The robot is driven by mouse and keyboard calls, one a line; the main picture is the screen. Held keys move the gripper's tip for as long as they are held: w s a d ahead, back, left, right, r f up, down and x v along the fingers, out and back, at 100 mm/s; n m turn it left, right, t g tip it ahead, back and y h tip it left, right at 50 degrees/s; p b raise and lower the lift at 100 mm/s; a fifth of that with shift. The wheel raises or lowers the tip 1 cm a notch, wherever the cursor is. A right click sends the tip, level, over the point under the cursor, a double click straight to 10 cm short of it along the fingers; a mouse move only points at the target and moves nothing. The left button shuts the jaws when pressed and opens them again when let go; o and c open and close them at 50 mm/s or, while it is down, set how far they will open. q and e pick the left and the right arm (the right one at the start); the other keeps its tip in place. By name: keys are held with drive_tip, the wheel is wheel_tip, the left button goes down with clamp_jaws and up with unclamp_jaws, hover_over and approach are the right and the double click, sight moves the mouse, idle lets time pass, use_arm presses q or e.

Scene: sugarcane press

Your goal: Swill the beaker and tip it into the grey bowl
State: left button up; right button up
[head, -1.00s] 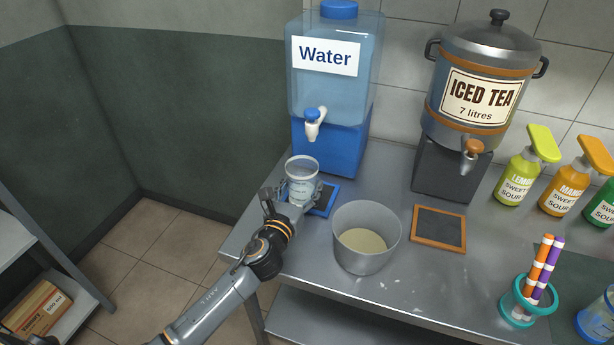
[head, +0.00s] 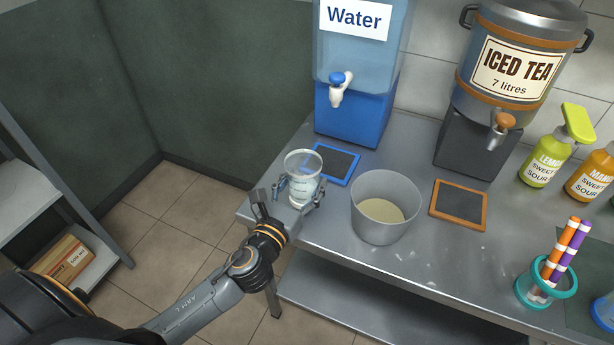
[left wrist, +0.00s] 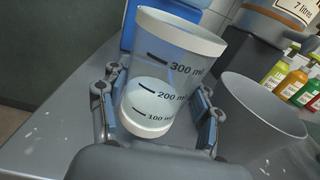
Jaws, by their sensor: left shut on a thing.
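The clear beaker (head: 301,180) has a white rim and a white base, and holds some pale liquid. My left gripper (head: 300,196) is shut around it over the counter's left front edge. In the left wrist view the beaker (left wrist: 160,70) leans between the two fingers, with printed marks from 100 to 300 ml, and its liquid stands near the 200 mark. The grey bowl (head: 385,221) stands on the counter just right of the beaker, apart from it, with a pale cream-coloured content inside. My right gripper is not in view.
A blue water dispenser (head: 357,112) stands behind, with a blue-framed mat (head: 350,176) before it. Right of the bowl are an orange-framed mat (head: 459,223) and the iced tea urn (head: 515,60). A teal holder (head: 523,292) with striped sticks stands at front right.

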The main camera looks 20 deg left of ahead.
sight(307, 194)
use_arm(q)
drive_tip(key=shift+s, duration=1.4)
drive_tip(key=shift+s+r, duration=0.1)
drive_tip(key=shift+d, duration=0.9)
drive_tip(key=shift+w+d+r+p, duration=0.1)
drive_tip(key=shift+w+p, duration=0.4)
drive_tip(key=shift+w, duration=0.6)
drive_tip(key=shift+a, duration=1)
drive_tip(key=shift+s+f, duration=0.25)
drive_tip(key=shift+s, duration=0.2)
drive_tip(key=shift+s+r, duration=0.1)
drive_tip(key=shift+s, duration=0.45)
drive_tip(key=shift+s+d, duration=0.1)
drive_tip(key=shift+d, duration=0.25)
drive_tip(key=shift+d+p, duration=0.3)
drive_tip(key=shift+d, duration=0.3)
drive_tip(key=shift+w+p, duration=0.35)
drive_tip(key=shift+w, duration=0.65)
drive_tip(key=shift+w+a, duration=0.1)
drive_tip(key=shift+a, duration=0.9)
